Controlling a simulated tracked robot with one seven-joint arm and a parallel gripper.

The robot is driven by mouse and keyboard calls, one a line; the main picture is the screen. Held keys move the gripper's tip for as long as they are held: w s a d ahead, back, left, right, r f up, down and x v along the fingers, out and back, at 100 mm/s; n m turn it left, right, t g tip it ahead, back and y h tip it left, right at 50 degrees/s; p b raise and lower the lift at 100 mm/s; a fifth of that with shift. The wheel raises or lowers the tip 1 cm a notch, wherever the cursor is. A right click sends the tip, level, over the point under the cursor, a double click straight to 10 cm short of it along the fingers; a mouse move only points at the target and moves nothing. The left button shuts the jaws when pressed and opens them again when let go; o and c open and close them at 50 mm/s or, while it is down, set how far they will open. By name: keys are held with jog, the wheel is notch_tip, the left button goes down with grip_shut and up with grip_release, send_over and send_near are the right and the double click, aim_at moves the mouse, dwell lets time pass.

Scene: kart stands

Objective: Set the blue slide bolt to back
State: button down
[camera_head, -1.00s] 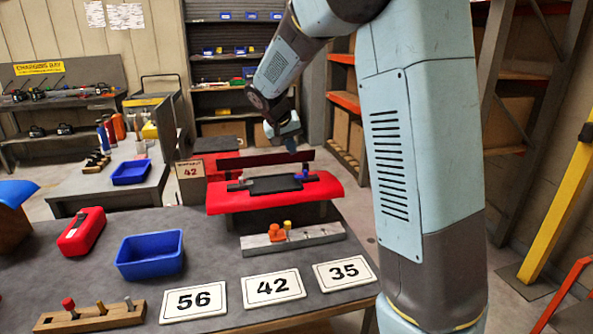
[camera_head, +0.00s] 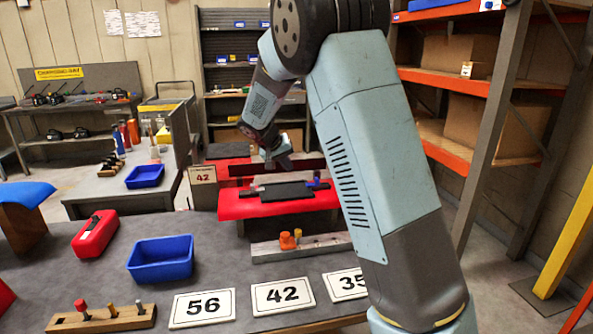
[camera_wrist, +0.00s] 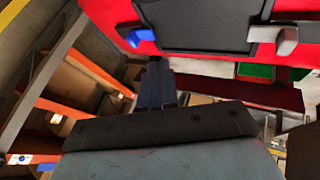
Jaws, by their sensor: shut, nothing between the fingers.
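The blue slide bolt (camera_head: 316,180) sits at the right end of a black plate (camera_head: 287,192) on a red panel (camera_head: 240,207), close beside my arm. Its blue knob (camera_wrist: 130,35) shows at the upper left of the wrist view, ahead of my fingers. My gripper (camera_head: 279,163) is shut and empty, behind the plate and to the left of the blue bolt in the head view. Its fingers (camera_wrist: 156,82) point towards the panel in the wrist view and appear apart from the knob. I cannot tell the bolt's exact setting.
A grey knob (camera_wrist: 287,40) sits at the plate's other end. A dark red bar (camera_head: 236,170) stands behind the panel. A grey block with an orange knob (camera_head: 288,241) is in front. A blue bin (camera_head: 160,270) and number cards (camera_head: 203,307) lie on the table.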

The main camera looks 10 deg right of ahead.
aim_at(313, 183)
jog(key=x, duration=0.9)
jog(key=d, duration=0.3)
jog(key=shift+d, duration=0.55)
